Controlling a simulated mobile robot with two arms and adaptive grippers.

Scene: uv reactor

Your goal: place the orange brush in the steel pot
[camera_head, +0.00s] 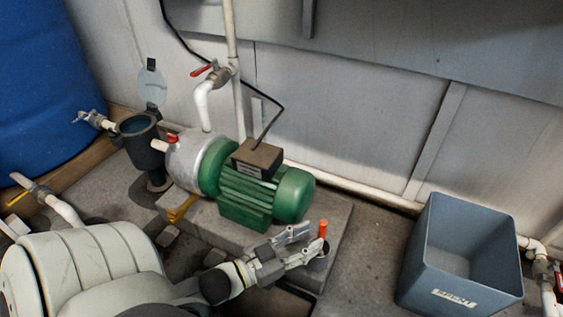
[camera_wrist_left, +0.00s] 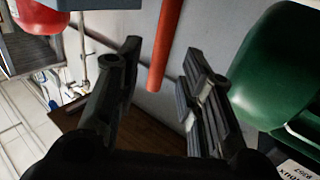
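The orange brush (camera_head: 323,229) shows as an upright orange handle just at the fingertips of my left gripper (camera_head: 314,238). In the left wrist view the orange handle (camera_wrist_left: 166,42) hangs into the space between the two spread fingers, with a gap on each side. The left gripper (camera_wrist_left: 160,58) is open. The brush's lower end is hidden or too small to make out. I cannot surely pick out the steel pot; a small grey round shape at the fingertips is unclear. My right gripper is not in view.
A green motor (camera_head: 260,192) on a concrete plinth stands behind my left gripper. A dark pump pot (camera_head: 140,143) with a raised lid is at the left. A grey bin (camera_head: 460,270) marked SPENT stands at the right. A blue drum (camera_head: 40,80) is at the far left.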

